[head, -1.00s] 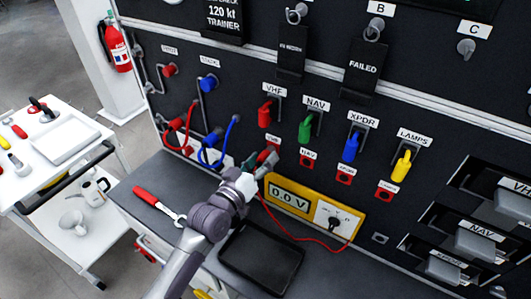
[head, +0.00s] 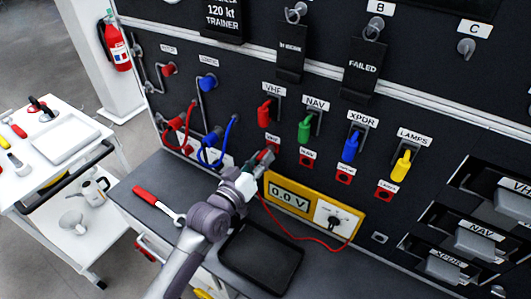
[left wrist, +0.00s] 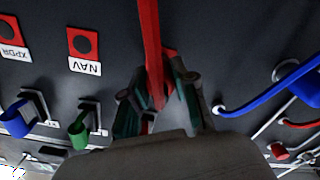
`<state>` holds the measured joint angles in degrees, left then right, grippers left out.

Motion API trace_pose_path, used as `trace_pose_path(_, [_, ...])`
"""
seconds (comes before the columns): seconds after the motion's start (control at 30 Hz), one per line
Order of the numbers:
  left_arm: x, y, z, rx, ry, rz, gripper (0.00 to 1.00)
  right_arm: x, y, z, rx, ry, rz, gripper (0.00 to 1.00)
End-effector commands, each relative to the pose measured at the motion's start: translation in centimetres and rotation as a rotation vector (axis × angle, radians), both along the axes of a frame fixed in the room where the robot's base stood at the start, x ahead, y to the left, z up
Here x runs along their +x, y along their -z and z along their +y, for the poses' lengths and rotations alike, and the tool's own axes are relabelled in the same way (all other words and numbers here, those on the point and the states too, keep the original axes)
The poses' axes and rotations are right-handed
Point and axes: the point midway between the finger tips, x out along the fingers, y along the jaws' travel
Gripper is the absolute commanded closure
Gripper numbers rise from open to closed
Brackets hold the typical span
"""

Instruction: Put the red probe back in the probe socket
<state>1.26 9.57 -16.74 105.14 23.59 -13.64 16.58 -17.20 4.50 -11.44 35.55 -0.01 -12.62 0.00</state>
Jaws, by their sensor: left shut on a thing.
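My left gripper (head: 263,160) is at the panel, just below the red VHF switch (head: 265,116). In the left wrist view its fingers (left wrist: 160,100) are shut on the red probe (left wrist: 151,45), a long red piece between them. A red jack plate shows partly behind it; the gripper hides most of it. In the head view a thin red lead (head: 300,236) runs from near the gripper down to the yellow meter (head: 287,198), which reads 0.0 V. I cannot tell which part is the probe socket. My right gripper is not in view.
Red NAV (head: 307,161), XPDR and LAMPS jacks sit in a row to the right. Red and blue cable loops (head: 217,160) stand out left of my gripper. A black tray (head: 261,257) and a red-handled wrench (head: 158,203) lie on the bench below.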

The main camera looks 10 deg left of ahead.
Motion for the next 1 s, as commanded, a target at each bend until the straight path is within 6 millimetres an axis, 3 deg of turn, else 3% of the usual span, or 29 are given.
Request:
trace_pose_path(0.57, [-0.9, 0.0, 0.4, 0.001, 0.000, 0.002, 1.00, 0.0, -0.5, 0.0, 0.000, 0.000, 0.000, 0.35])
trace_pose_path(1.0, [-3.1, 0.0, 1.3, 0.001, 0.000, 0.002, 1.00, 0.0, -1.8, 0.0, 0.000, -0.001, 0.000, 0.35])
